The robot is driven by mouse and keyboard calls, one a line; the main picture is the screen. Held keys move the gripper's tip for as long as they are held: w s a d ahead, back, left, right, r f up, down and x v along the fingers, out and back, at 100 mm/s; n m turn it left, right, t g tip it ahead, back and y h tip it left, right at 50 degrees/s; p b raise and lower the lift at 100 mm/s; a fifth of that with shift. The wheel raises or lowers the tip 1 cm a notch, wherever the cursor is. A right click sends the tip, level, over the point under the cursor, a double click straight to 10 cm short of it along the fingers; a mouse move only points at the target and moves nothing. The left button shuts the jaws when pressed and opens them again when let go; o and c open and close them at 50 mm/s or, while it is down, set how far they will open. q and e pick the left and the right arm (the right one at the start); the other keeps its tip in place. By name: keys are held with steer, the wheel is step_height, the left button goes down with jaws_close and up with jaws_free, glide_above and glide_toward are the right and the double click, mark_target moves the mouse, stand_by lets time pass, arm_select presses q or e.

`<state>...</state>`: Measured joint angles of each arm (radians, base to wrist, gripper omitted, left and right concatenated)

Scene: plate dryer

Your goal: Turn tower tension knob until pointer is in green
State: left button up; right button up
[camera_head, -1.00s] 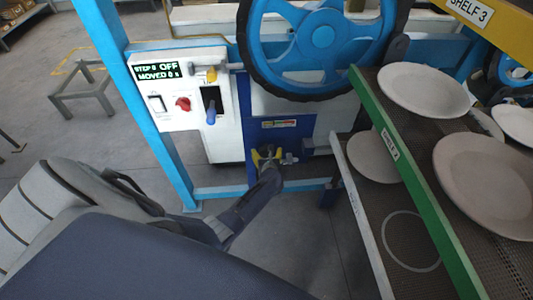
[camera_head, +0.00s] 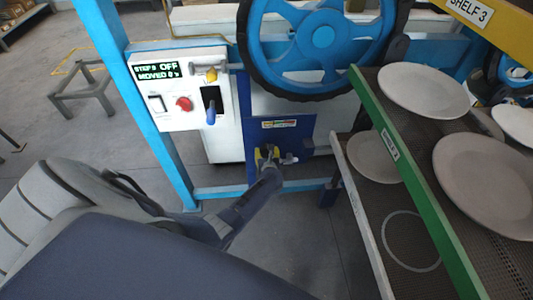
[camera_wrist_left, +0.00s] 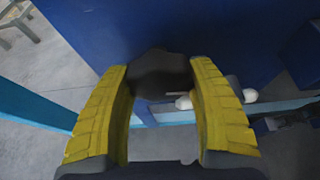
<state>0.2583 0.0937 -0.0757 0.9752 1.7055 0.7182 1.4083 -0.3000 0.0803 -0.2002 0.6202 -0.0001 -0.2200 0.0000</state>
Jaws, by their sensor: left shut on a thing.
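The tension knob shows as a dark round knob (camera_wrist_left: 160,75) between the yellow fingers in the left wrist view. It is mounted on a dark blue panel (camera_head: 296,132). My left gripper (camera_head: 266,153) is at this panel and shut on the knob; its yellow fingers (camera_wrist_left: 162,100) stand on either side of it. A small colored gauge strip (camera_head: 281,124) with red, yellow and green sits on the panel above the knob. It is too small to tell where the pointer is. A small light-coloured handle (camera_head: 289,159) sticks out to the right of the knob.
A white control box (camera_head: 180,92) with a display reading OFF, a red knob and a blue-tipped lever is at upper left. A large blue wheel (camera_head: 321,40) is above. Shelves with plates, including a green-edged shelf (camera_head: 420,190), crowd the right. A blue post (camera_head: 150,100) stands left.

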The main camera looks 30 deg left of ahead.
arm_select(q)
steer(key=shift+w+d+m+g+y, duration=0.1)
steer(key=shift+m+g+y, duration=0.3)
steer(key=shift+m+y, duration=0.3)
steer(key=shift+m+g+y, duration=0.3)
steer(key=shift+m, duration=0.6)
steer(key=o, duration=1.3)
steer(key=shift+c, duration=0.2)
steer(key=shift+s+d+r, duration=0.1)
steer(key=shift+s+d, duration=0.3)
steer(key=shift+s, duration=0.05)
steer(key=v, duration=1)
steer(key=shift+s+d+r, duration=0.2)
steer(key=shift+s, duration=0.05)
